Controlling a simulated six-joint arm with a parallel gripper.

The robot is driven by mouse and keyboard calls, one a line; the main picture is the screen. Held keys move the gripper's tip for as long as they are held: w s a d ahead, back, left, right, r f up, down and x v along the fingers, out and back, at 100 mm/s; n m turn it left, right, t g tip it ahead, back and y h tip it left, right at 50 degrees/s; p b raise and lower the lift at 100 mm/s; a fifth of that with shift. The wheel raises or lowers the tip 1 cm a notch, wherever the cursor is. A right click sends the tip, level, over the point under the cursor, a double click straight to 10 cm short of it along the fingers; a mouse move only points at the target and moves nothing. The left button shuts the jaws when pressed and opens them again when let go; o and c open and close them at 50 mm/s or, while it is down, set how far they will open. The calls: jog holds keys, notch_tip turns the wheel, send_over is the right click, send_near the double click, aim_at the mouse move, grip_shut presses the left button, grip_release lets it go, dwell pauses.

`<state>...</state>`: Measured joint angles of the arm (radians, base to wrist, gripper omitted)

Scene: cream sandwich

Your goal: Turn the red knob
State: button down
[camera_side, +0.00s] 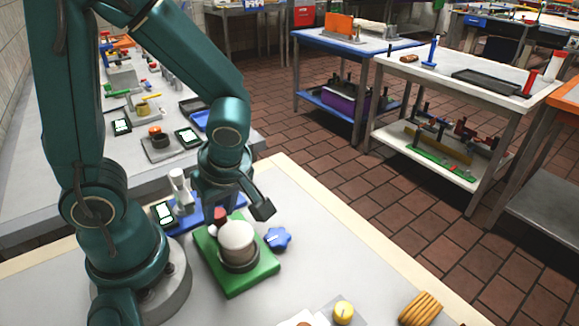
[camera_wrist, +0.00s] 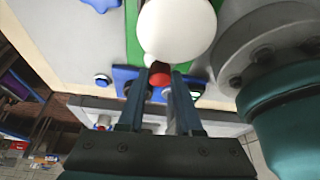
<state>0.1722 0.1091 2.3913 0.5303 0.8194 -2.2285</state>
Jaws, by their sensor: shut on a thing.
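The red knob (camera_side: 220,214) shows partly behind the white dome in the side view. In the wrist view the red knob (camera_wrist: 160,80) sits between the two fingers, near their tips, at the blue base. My gripper (camera_wrist: 161,73) is shut on it. In the side view my gripper (camera_side: 217,204) reaches down behind the white dome, and its fingertips are mostly hidden. The blue base (camera_side: 182,226) lies behind the green board. How far the knob is turned cannot be told.
A white dome (camera_side: 237,236) on a dark ring stands on the green board (camera_side: 236,287), close to my gripper. A blue star-shaped piece (camera_side: 278,239) lies to its right. A yellow piece (camera_side: 343,312) and ridged biscuits (camera_side: 420,308) are at the front. The table's right side is clear.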

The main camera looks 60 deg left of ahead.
aim_at(219, 213)
jog(key=shift+s+m+t, duration=0.15)
jog(key=shift+m+t, duration=0.65)
jog(key=shift+m, duration=1.3)
jog(key=c, duration=0.6)
grip_release()
jog(key=shift+r, duration=0.1)
jog(key=v, duration=0.4)
jog(key=shift+s+d+r, duration=0.1)
jog(key=shift+d+r, duration=0.1)
jog(key=shift+r, duration=0.25)
